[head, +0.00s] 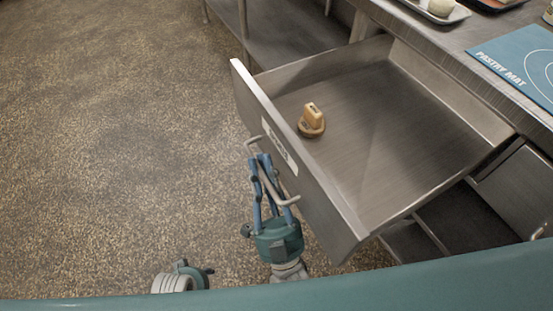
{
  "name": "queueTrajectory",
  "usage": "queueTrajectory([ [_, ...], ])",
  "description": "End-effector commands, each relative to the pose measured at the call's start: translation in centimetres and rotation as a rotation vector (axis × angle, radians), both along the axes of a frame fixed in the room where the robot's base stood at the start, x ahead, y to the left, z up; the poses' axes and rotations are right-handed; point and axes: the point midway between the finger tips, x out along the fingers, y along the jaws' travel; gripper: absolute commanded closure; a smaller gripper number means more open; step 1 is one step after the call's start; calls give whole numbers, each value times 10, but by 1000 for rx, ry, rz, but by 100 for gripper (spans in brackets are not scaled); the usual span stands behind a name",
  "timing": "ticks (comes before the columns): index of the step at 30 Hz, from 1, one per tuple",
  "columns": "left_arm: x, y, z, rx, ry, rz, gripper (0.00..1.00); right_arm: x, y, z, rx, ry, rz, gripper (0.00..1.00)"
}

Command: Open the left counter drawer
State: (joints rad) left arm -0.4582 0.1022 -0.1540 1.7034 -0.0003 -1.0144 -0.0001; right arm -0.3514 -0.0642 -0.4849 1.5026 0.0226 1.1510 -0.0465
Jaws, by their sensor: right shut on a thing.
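The counter drawer (400,170) is pulled out, and its inside shows. A small tan wooden stamp-like object (312,121) stands on the drawer floor. The drawer front (310,180) has a white label (279,145) and a grey bar handle (284,201). My right gripper (265,165) is at the handle, with its blue fingers shut around the bar. The label text is too small to read surely.
The steel counter top (430,35) above the drawer holds a blue pastry mat (515,62) and a tray (440,12). A lower shelf (285,35) stands behind the drawer. The speckled floor (120,150) on the left is clear.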

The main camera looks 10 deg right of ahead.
Motion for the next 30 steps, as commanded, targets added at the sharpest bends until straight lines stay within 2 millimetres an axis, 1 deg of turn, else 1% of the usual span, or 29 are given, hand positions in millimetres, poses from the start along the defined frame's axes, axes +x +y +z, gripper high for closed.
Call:
queueTrajectory([
  [3,1,0,1,0,-2,0,53,-2,4,-1,1,3,3,100],
  [13,-1,0,2,0,-1,1,53,-2,4,-2,0,4,4,100],
  [14,-1,1,2,0,-1,1,53,-2,4,-2,0,4,4,82],
  [15,-1,1,2,1,-1,1,53,-2,4,-2,-1,3,3,76],
  [21,-2,1,1,1,1,1,53,-2,4,-1,0,3,1,76],
  [25,-6,2,-1,2,9,0,53,-3,4,-3,0,3,1,76],
  [28,-5,1,-1,1,7,0,53,-10,2,-10,-2,6,2,76],
  [30,-4,1,0,1,6,0,53,-18,1,-18,-2,5,3,76],
])
